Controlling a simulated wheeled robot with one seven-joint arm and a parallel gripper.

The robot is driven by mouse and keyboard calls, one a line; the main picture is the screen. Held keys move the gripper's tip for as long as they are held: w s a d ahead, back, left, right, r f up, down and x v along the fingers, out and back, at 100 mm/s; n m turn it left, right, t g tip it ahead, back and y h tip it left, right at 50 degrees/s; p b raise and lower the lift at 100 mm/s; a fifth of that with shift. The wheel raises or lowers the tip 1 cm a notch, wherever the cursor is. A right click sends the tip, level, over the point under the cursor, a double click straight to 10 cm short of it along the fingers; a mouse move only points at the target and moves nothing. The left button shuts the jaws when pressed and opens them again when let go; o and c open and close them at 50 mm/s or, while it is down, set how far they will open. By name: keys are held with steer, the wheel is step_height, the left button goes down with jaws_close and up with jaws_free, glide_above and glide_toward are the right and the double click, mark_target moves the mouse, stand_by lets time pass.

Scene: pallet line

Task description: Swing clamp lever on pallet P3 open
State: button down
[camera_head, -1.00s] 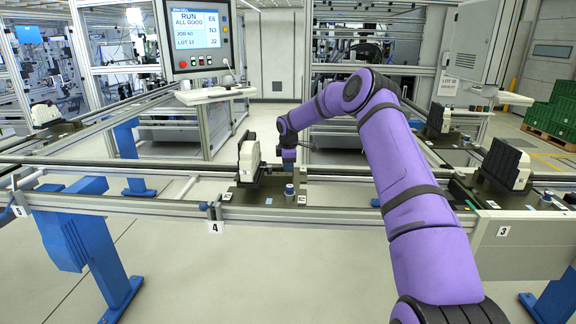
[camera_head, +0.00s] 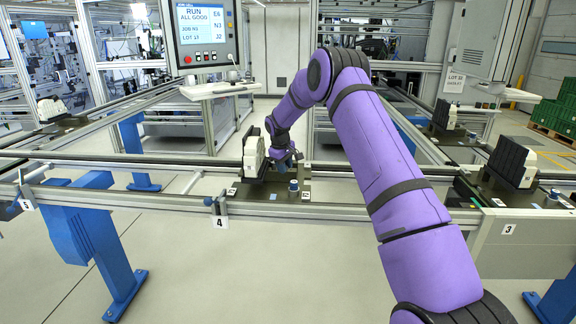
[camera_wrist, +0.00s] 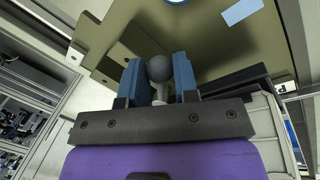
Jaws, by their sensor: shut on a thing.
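The pallet (camera_head: 262,191) on the near rail by label 4 is a dark olive plate carrying a pale upright block (camera_head: 252,153) with a dark backing. Its small label is too small to read. My gripper (camera_head: 286,160) is low over this pallet, just right of the block. In the wrist view my gripper's (camera_wrist: 158,76) two blue fingers are shut on the clamp lever, whose round grey knob (camera_wrist: 159,67) shows between them. The lever's shaft and pivot are mostly hidden, and its swing angle cannot be told. The pallet plate (camera_wrist: 215,35) fills the background there.
A short blue-topped cylinder (camera_head: 294,186) stands at the pallet's front edge. Another pallet with a dark-and-white block (camera_head: 507,163) sits to the right by label 3. A control panel (camera_head: 203,33) hangs at the back left. Open floor lies in front of the rail.

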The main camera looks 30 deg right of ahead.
steer(key=shift+a+m+g, duration=0.3)
steer(key=shift+a+m, duration=0.6)
steer(key=shift+m, duration=0.4)
steer(key=c, duration=0.9)
jaws_free()
steer(key=shift+r, duration=0.1)
steer(key=r, duration=0.3)
steer(key=a+r, duration=0.1)
steer(key=r, duration=0.3)
steer(key=a+r, duration=0.1)
steer(key=r, duration=0.2)
steer(key=shift+s+r, duration=0.1)
steer(key=shift+r, duration=0.1)
